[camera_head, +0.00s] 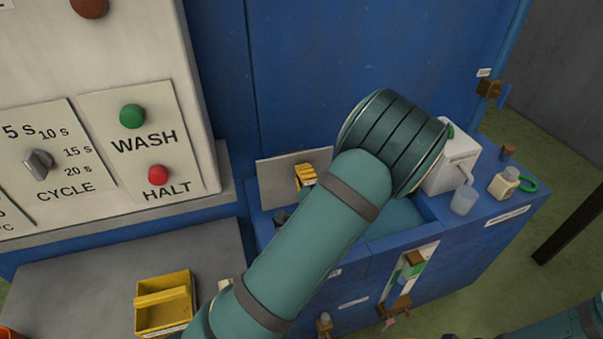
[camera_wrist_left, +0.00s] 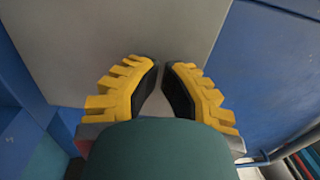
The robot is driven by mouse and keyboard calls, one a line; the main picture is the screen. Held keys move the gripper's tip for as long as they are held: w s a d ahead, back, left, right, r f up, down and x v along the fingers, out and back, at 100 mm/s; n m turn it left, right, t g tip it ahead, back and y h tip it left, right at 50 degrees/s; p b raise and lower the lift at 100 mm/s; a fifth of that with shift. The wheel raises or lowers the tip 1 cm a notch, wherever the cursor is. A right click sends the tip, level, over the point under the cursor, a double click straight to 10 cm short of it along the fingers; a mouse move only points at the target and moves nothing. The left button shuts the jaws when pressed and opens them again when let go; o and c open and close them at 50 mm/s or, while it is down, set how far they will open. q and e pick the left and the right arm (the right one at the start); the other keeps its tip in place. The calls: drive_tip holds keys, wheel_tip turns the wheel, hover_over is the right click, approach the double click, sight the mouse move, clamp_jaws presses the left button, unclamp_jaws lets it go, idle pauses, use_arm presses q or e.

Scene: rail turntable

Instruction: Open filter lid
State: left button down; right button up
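The filter lid appears to be the flat grey panel (camera_head: 275,182), standing raised at the back of the blue cabinet; it fills the upper part of the left wrist view (camera_wrist_left: 115,30). My left gripper (camera_head: 306,176) is at the panel's front face, near its right side. In the left wrist view its yellow fingers with black pads (camera_wrist_left: 161,66) nearly meet at the tips, and nothing shows between them. I cannot tell whether they touch the panel. My left forearm hides part of the opening in front. Only a sliver of my right gripper (camera_head: 450,337) shows at the bottom edge.
A white jug (camera_head: 452,165), a clear cup (camera_head: 464,200) and a small bottle (camera_head: 504,183) stand on the blue top at the right. A yellow bin (camera_head: 163,305) sits on the grey surface at the left. A control panel (camera_head: 140,130) rises above it.

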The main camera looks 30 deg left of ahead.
sight(297, 162)
use_arm(q)
drive_tip(key=shift+w+a, duration=0.35)
drive_tip(key=w+a+h+p, duration=0.1)
drive_tip(key=p, duration=0.2)
drive_tip(key=shift+a+r+g, duration=0.15)
drive_tip(key=shift+r+g, duration=0.15)
drive_tip(key=shift+r, duration=0.1)
drive_tip(key=shift+w+a+p, duration=0.2)
drive_tip(key=shift+a+p, duration=0.05)
drive_tip(key=shift+p, duration=0.05)
drive_tip(key=shift+w+a+f, duration=0.1)
drive_tip(key=shift+w+a, duration=0.2)
drive_tip(key=shift+a, duration=0.1)
drive_tip(key=shift+w+a+f, duration=0.1)
drive_tip(key=shift+w+f, duration=0.05)
drive_tip(key=shift+w, duration=0.05)
